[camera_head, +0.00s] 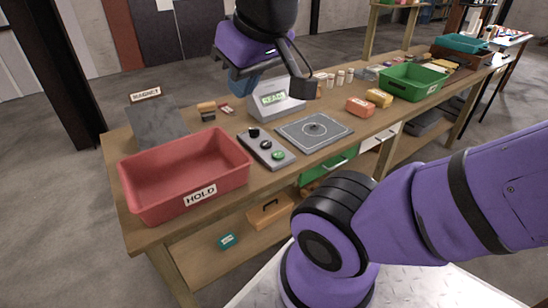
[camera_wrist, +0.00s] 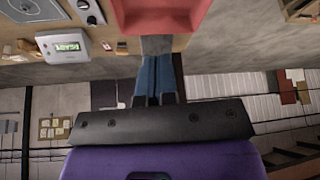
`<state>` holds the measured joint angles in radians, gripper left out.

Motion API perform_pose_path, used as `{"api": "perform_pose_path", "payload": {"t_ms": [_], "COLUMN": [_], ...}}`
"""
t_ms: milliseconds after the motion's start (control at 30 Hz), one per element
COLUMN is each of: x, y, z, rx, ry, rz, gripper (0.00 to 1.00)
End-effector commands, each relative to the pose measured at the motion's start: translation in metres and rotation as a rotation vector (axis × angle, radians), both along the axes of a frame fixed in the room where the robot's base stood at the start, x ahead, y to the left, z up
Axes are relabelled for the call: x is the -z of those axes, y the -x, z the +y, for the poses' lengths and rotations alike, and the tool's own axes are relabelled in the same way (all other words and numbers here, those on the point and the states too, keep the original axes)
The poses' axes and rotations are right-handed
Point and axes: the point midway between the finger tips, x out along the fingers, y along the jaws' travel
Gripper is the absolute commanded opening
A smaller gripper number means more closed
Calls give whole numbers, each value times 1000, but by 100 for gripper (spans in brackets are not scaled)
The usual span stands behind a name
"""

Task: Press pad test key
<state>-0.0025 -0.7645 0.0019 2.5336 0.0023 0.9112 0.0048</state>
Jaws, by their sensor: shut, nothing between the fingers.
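A grey control box (camera_head: 266,148) lies on the workbench in the head view, with a black knob, a small dark control and a green button (camera_head: 278,155). I cannot tell which control is the test key. A square grey pad (camera_head: 331,124) with a ringed round centre lies to its right. A grey readout box with a lit green screen (camera_head: 273,98) stands behind them; it also shows in the wrist view (camera_wrist: 65,46). The control box is partly cut off at the top of the wrist view (camera_wrist: 91,12). My gripper (camera_head: 241,88), blue-fingered, is shut and empty above the bench's back side.
A red HOLD tray (camera_head: 143,204) stands left of the control box. A dark slab (camera_head: 157,124) with a MAGNET sign lies behind it. A green bin (camera_head: 402,88) and small coloured blocks (camera_head: 360,106) are at right. Little clear bench surrounds the control box.

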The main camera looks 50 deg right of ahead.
Motion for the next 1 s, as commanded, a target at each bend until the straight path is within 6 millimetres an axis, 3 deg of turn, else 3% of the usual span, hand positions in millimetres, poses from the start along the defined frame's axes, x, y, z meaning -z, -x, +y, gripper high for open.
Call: {"api": "perform_pose_path", "payload": {"t_ms": [233,367,667,867,1000], "x": [1,7,39,68,94], "y": [-3,-16,-80,-123,-150], "z": [0,-1,-20,-51,-81], "rx": [9,53,281,470,614], "ry": [-10,-60,-316,-507,-641], "rz": [10,48,189,247,269], "gripper": [0,0,0,0,0]}}
